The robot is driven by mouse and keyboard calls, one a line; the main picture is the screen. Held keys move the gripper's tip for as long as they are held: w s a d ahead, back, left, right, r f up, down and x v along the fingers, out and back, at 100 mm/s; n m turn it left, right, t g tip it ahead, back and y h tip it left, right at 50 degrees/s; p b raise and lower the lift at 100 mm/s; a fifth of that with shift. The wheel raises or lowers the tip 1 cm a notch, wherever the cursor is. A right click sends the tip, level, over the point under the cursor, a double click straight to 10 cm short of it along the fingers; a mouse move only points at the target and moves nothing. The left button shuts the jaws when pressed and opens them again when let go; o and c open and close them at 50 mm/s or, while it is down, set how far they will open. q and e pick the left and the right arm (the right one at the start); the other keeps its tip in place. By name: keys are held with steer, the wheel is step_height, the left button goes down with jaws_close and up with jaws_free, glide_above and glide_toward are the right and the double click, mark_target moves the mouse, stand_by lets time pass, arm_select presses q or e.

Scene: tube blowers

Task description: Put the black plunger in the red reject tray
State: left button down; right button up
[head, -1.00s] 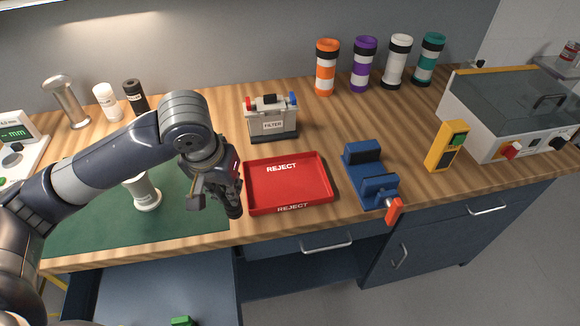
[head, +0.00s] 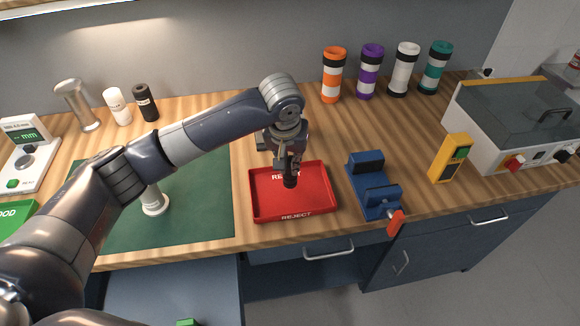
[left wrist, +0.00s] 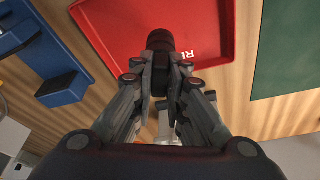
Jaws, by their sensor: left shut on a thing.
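The red reject tray (head: 262,208) lies on the wooden bench right of the green mat; it also shows in the left wrist view (left wrist: 115,25). My left gripper (head: 290,168) is over the tray and points down. It is shut on the black plunger (head: 290,181), whose dark end sticks out below the fingers. In the left wrist view, my left gripper (left wrist: 161,85) has its fingers around the plunger (left wrist: 160,42), which shows in front of the red tray floor. Whether the plunger touches the tray floor I cannot tell. My right gripper is not in view.
A blue vise (head: 372,188) with an orange handle stands just right of the tray. The green mat (head: 200,215) holds a white part (head: 154,202). A black cylinder (head: 145,102) and a white one (head: 117,106) stand at the back left. Several coloured tubes stand at the back right.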

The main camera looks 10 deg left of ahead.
arm_select(q)
steer(key=shift+s+p+x, duration=0.1)
steer(key=shift+p+x, duration=0.2)
steer(key=shift+x, duration=0.3)
steer(key=shift+s+p+x, duration=0.15)
steer(key=shift+p+x, duration=0.15)
steer(key=shift+x, duration=0.35)
steer(key=shift+f, duration=0.6)
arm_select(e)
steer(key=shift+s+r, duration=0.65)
arm_select(q)
steer(key=c, duration=1.6)
jaws_free()
steer(key=shift+f, duration=0.1)
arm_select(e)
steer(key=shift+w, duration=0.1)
arm_select(q)
steer(key=shift+r, duration=0.35)
steer(key=b+v, duration=0.1)
steer(key=v, duration=1)
steer(key=shift+s+r+b, duration=0.1)
steer(key=shift+r+b, duration=0.2)
steer(key=shift+b, duration=0.05)
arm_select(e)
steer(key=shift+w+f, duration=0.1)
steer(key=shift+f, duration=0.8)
arm_select(q)
steer(key=shift+d+f, duration=0.1)
